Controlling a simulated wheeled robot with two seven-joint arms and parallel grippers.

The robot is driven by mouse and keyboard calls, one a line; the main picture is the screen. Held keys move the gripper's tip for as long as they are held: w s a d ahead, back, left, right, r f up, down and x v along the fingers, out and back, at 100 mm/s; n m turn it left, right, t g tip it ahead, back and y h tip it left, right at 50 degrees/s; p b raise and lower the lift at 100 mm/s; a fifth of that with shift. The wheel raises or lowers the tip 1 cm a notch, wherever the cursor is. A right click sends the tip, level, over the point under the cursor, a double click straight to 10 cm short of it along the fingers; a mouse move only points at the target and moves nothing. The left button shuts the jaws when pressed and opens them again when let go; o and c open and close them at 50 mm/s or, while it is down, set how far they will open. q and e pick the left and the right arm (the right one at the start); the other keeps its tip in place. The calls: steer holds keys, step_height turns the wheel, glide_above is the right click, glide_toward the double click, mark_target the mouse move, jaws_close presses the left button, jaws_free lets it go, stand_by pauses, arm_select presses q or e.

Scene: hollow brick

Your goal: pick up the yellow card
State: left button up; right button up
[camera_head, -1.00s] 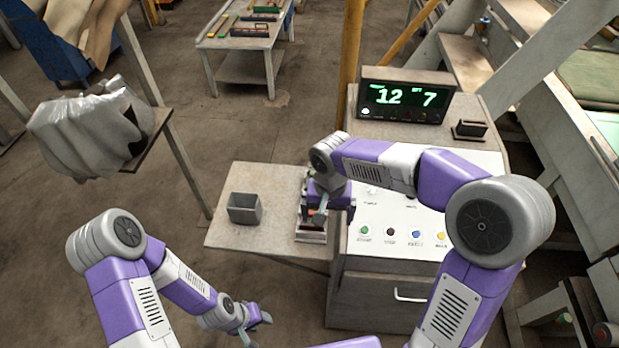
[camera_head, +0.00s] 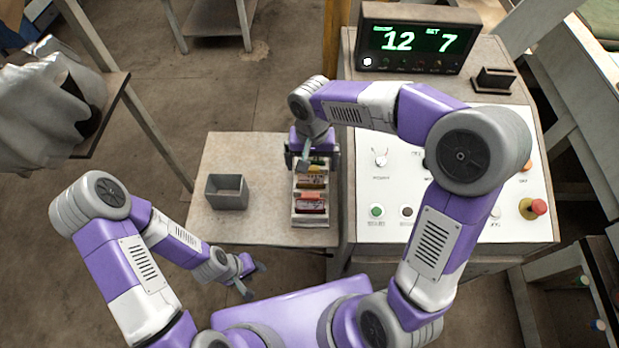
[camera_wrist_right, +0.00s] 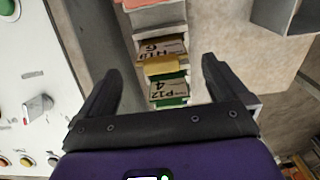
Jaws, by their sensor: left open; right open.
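The yellow card (camera_wrist_right: 165,65) stands in a narrow card rack, between a green card (camera_wrist_right: 171,101) and a pink-orange card (camera_wrist_right: 140,4). In the head view the yellow card (camera_head: 314,179) shows just in front of my right gripper. The rack (camera_head: 310,222) sits on the low table's right side. My right gripper (camera_wrist_right: 160,70) is open and empty above the rack, with one finger on each side of the card row. In the head view this right gripper (camera_head: 305,160) hides the rack's far end. My left gripper (camera_head: 252,280) is open and empty in front of the table.
A grey open bin (camera_head: 227,192) stands on the low table (camera_head: 250,160), left of the rack. A control console (camera_head: 450,180) with knobs, buttons and a display reading 12 and 7 (camera_head: 418,40) rises close to the rack's right. The table around the bin is clear.

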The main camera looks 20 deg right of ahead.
mark_target(311, 176)
steer(key=shift+s+f, duration=0.15)
steer(key=shift+f, duration=0.35)
steer(key=f, duration=0.5)
steer(key=shift+w+f, duration=0.2)
steer(key=shift+f, duration=0.2)
steer(key=shift+c, duration=0.5)
steer(key=c, duration=1)
